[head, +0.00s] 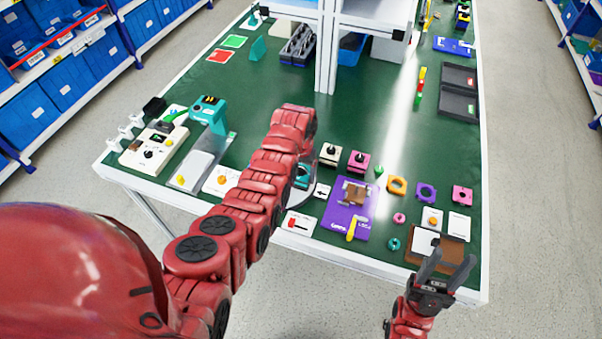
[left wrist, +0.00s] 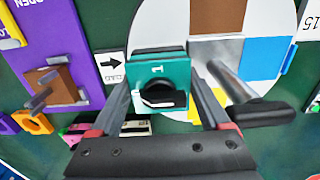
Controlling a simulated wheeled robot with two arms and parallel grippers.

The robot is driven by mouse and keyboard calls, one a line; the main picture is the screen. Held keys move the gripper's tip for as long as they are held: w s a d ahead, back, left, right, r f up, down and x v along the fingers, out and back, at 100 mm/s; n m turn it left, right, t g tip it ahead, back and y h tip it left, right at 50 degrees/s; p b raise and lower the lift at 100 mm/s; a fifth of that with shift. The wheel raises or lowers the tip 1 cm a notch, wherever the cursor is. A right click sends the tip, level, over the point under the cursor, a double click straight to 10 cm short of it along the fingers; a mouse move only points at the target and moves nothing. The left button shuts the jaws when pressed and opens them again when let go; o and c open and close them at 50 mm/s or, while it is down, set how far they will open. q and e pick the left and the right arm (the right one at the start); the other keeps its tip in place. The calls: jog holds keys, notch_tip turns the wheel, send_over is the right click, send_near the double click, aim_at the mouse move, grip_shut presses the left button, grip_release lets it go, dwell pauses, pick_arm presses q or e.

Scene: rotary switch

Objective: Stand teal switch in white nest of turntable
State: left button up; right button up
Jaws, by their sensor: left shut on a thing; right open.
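The teal switch (left wrist: 158,78), with a black knob and a "1" on its face, is between the fingers of my left gripper (left wrist: 163,88), which is shut on it. Part of the switch also shows beside my left arm in the head view (head: 303,177). The turntable (left wrist: 178,18) is a pale disc with brown, blue and yellow patches. The switch overlaps its edge in the left wrist view; whether it touches the disc I cannot tell. My left arm hides most of the turntable in the head view. My right gripper (head: 443,270) is open and empty at the front right.
A grey bar with a dark grip (left wrist: 262,112) lies close right of my left gripper. A purple board (head: 338,222) is to the right of the turntable. A cream switch (head: 331,153) and a pink switch (head: 358,160) stand behind it.

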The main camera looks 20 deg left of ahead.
pick_arm(q)
jog(key=o, duration=1.1)
notch_tip(320, 180, up, 6)
jog(key=shift+w+f+b, duration=0.15)
jog(key=shift+f+b, duration=0.1)
jog(key=shift+b, duration=0.9)
notch_tip(320, 180, up, 12)
jog(key=p, duration=0.8)
jog(key=shift+d, duration=0.15)
